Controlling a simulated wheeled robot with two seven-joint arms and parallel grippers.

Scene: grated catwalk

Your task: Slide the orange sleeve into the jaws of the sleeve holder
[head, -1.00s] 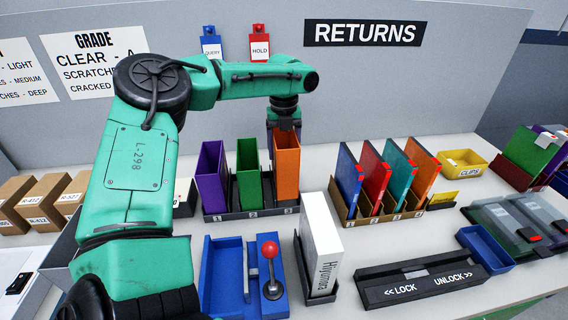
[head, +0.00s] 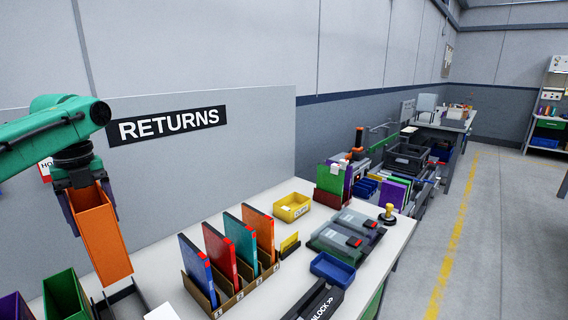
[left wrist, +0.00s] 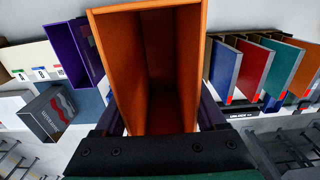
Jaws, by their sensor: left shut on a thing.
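The orange sleeve (head: 104,238) is an open box-like file sleeve. My left gripper (head: 88,198) is shut on it near its upper end and holds it up at the left of the head view, slightly tilted. In the left wrist view the sleeve (left wrist: 120,62) shows its open mouth and looks empty, with gripper fingers on both sides. A black rack (head: 122,302) with an empty slot shows below the sleeve, beside the green sleeve (head: 66,295). I cannot pick out the sleeve holder or its jaws with certainty. My right gripper is not in view.
Several colored folders (head: 218,252) stand in a cardboard rack right of the sleeve. Beyond are a yellow bin (head: 292,207), a blue tray (head: 332,269) and grey cases (head: 350,235). A walkway (head: 480,240) lies clear at right.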

